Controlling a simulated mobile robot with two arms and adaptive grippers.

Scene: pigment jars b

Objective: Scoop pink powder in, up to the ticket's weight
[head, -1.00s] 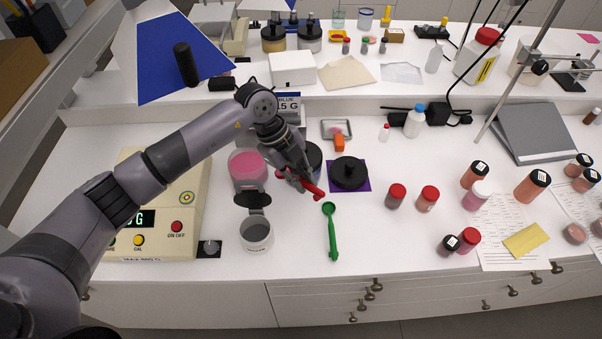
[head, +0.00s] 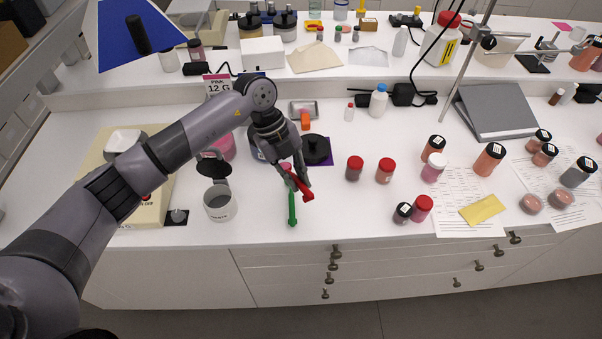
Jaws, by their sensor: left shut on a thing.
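My left gripper (head: 296,174) is shut on a red scoop (head: 303,187), held above the bench in front of the black lid. A small pink patch (head: 286,167) shows by its fingers; I cannot tell if it is powder in the scoop. The jar of pink powder (head: 226,147) stands behind my left forearm, partly hidden. The pink ticket (head: 217,85) reads 12 G. A white dish (head: 124,141) sits on the cream balance (head: 150,208), whose display is hidden by my arm. My right gripper is out of view.
A green scoop (head: 292,208) lies below the gripper. The open-lidded waste pot (head: 219,206) stands left of it. A black lid (head: 316,148) lies on a purple mat (head: 318,136). Red-capped jars (head: 355,168) stand to the right. The front bench between pot and jars is mostly clear.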

